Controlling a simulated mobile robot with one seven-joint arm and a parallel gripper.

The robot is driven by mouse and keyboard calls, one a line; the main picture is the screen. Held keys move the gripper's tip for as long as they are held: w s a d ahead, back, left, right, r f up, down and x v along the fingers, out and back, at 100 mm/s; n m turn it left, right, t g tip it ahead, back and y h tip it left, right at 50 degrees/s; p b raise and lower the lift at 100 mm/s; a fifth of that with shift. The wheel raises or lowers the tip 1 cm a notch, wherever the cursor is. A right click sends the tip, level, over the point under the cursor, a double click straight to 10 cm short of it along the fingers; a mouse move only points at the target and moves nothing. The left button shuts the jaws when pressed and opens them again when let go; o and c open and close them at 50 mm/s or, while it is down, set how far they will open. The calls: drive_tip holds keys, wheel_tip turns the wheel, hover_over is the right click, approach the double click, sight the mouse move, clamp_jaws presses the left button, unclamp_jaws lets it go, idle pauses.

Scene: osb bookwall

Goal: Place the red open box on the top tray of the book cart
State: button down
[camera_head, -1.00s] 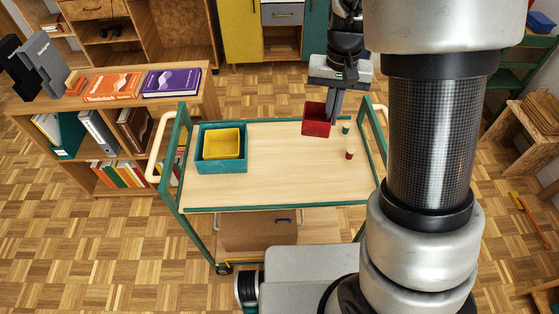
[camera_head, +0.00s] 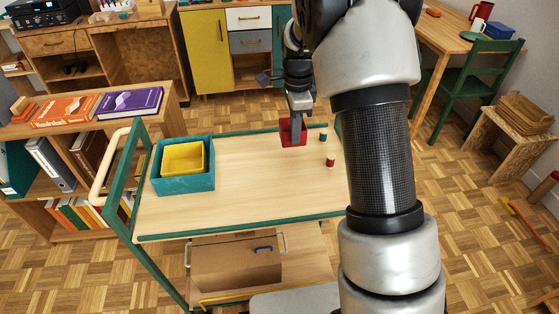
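The red open box (camera_head: 287,140) is at the far right of the book cart's top tray (camera_head: 250,180). My gripper (camera_head: 297,134) is above and at it, pointing down, with its fingers over the box wall. It appears shut on that wall, though the fingertips are partly hidden. I cannot tell whether the box's bottom touches the tray or is just above it.
A teal box (camera_head: 184,184) with a yellow box (camera_head: 183,158) inside stands at the tray's left. A small teal cylinder (camera_head: 323,133) and a red one (camera_head: 331,160) stand right of the red box. The tray's middle is clear. A bookshelf (camera_head: 150,115) stands left.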

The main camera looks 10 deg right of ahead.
wheel_tip(320, 180, down, 7)
drive_tip(key=shift+b, duration=0.6)
drive_tip(key=shift+f, duration=0.15)
drive_tip(key=c, duration=2)
unclamp_jaws()
drive_tip(key=shift+c, duration=0.2)
